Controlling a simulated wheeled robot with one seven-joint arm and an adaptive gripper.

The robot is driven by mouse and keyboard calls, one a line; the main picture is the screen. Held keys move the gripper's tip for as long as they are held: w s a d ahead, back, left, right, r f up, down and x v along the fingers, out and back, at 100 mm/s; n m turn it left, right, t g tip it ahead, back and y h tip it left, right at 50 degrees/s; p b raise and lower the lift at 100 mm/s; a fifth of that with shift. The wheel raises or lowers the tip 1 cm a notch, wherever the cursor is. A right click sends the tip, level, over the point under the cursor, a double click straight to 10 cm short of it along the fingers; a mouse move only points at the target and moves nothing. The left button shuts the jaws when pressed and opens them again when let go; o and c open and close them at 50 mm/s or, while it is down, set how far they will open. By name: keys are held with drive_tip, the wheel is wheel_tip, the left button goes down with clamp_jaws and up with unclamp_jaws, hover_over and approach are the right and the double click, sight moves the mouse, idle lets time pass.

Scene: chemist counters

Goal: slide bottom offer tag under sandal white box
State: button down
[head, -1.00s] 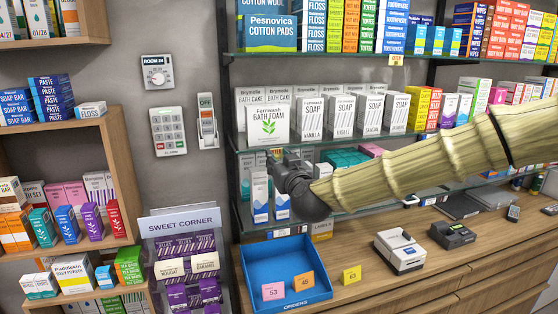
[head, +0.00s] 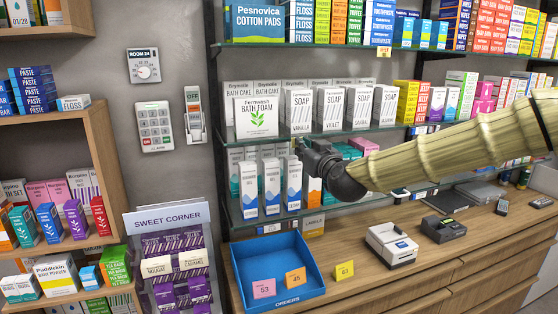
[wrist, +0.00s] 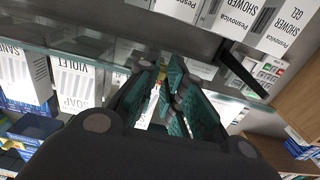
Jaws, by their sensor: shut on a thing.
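The sandal white box (head: 358,110) stands upright on the middle glass shelf, third in the row of white soap boxes. It also shows in the wrist view (wrist: 25,72) at the left, partly cut off. My gripper (head: 299,149) is at that shelf's front edge, below the vanilla box and left of the sandal box. In the head view only a sliver of the tag (head: 294,145) shows; the fingers hide the rest.
Another offer tag (head: 384,51) hangs on the upper shelf edge. The violet box (head: 330,110) stands between the vanilla and sandal boxes. White boxes (head: 271,185) stand on the shelf below, close to my gripper. A blue orders tray (head: 241,288) is on the counter.

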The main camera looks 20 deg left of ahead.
drive_tip(key=w+d+b, duration=0.3)
drive_tip(key=w+d, duration=0.3)
drive_tip(key=d, duration=0.3)
drive_tip(key=w+d+b, duration=0.4)
drive_tip(key=w+d, duration=0.2)
drive_tip(key=d, duration=0.4)
drive_tip(key=shift+w, duration=0.4)
drive_tip(key=shift+a, duration=0.1)
drive_tip(key=c, duration=1.5)
unclamp_jaws()
drive_tip(key=shift+s, duration=0.1)
drive_tip(key=v, duration=1.2)
